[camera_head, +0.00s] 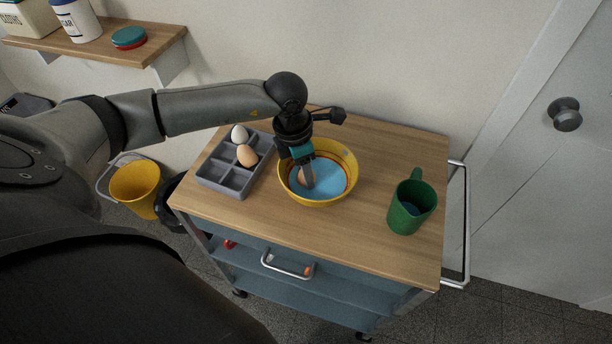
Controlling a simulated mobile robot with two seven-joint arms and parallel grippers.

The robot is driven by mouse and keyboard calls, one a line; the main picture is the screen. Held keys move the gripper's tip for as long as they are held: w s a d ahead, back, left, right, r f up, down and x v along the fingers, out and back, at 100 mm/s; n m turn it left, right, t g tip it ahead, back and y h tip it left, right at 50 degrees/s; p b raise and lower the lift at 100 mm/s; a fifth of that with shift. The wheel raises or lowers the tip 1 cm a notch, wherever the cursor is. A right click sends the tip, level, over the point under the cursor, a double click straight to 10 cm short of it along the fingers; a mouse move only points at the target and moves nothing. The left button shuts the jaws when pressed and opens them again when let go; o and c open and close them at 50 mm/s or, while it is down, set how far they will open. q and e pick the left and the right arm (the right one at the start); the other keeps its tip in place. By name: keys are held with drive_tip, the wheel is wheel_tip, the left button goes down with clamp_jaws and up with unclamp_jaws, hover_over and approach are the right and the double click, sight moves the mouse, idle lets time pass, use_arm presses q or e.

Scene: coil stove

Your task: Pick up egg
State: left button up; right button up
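My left gripper (305,178) points down into a yellow bowl (288,189) that has a blue inside. A brownish egg (303,175) shows at its fingers, low in the bowl and partly covered by a finger. I cannot tell whether the fingers are closed on this egg or only beside it. A grey sectioned tray (236,181) stands left of the bowl. It holds a white egg (240,133) at the back and a tan egg (248,156) in front of it. My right gripper is not in view.
A green mug (410,206) stands on the right of the wooden cart top (330,238). The cart's front and right side are clear around it. A yellow bucket (136,188) is on the floor at left. A wall shelf (95,43) holds containers.

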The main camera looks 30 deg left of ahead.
use_arm(q)
clamp_jaws()
drive_tip(key=shift+r, duration=0.15)
